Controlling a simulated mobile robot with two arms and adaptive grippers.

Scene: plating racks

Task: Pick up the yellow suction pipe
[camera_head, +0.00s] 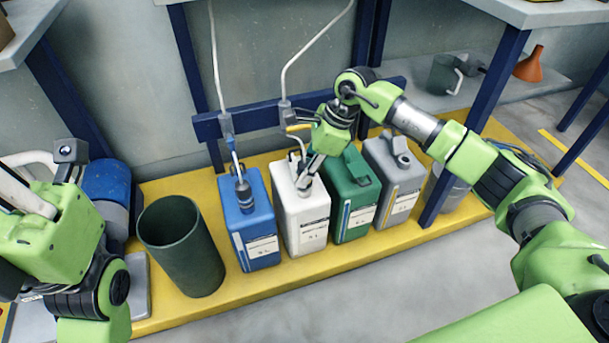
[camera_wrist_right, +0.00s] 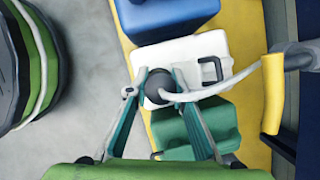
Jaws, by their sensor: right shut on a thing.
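The yellow suction pipe shows its yellow handle (camera_head: 297,127) on the hanging line above the white canister (camera_head: 301,212). In the right wrist view, the yellow handle (camera_wrist_right: 272,95) is at the right, and a pale hose runs from it to a dark round head (camera_wrist_right: 160,86). My right gripper (camera_head: 308,172) points down at the mouth of the white canister. In the right wrist view, its two fingers (camera_wrist_right: 160,98) are shut on the dark head from both sides. The pipe's lower end is hidden. My left arm is at the left; its fingertips are not visible.
A blue canister (camera_head: 255,215) with another pipe stands left of the white one. Green (camera_head: 352,190) and grey (camera_head: 395,178) canisters stand close on its right. A dark green bin (camera_head: 180,250) is further left on the yellow platform (camera_head: 300,272). A blue post (camera_head: 462,150) stands near my right arm.

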